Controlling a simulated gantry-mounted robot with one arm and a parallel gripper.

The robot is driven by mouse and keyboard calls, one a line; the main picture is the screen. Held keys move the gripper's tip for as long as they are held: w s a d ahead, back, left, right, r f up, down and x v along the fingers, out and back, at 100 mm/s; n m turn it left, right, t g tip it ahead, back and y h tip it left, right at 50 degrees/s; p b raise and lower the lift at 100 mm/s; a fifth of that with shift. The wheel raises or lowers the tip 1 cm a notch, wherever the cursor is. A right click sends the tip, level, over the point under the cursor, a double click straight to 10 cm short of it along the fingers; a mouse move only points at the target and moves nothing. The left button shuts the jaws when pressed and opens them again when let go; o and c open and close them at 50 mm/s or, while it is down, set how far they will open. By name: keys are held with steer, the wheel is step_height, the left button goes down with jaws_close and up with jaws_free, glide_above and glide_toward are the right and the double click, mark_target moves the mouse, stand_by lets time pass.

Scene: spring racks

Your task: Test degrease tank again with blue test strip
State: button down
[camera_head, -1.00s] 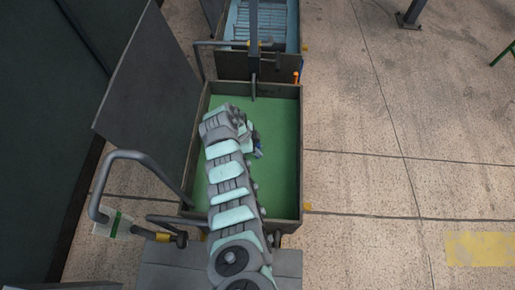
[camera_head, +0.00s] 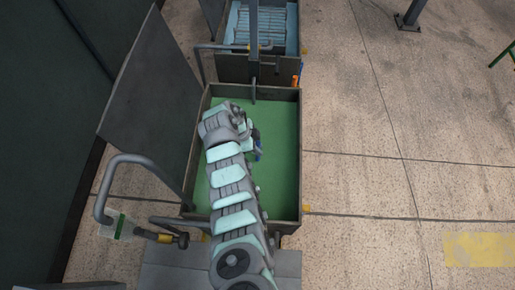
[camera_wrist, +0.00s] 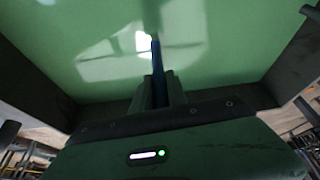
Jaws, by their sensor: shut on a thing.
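The degrease tank (camera_head: 298,190) is a dark open-topped box filled with green liquid, at the middle of the head view. Its green liquid (camera_wrist: 230,60) also fills most of the wrist view, with a pale reflection. My gripper (camera_head: 257,150) is over the tank, partly hidden by my arm. In the wrist view my gripper (camera_wrist: 157,92) is shut on the blue test strip (camera_wrist: 156,55), which points away from the fingers toward the liquid.
A raised dark lid panel (camera_head: 150,95) stands left of the tank. A bent grey pipe (camera_head: 125,160) is at the lower left. A second tank (camera_head: 262,68) with pale blue contents lies behind. An orange item (camera_head: 295,80) sits at the back right corner.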

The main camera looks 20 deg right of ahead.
step_height(320, 180, up, 17)
steer(key=p, duration=0.6)
steer(key=shift+f, duration=0.2)
stand_by(0.5)
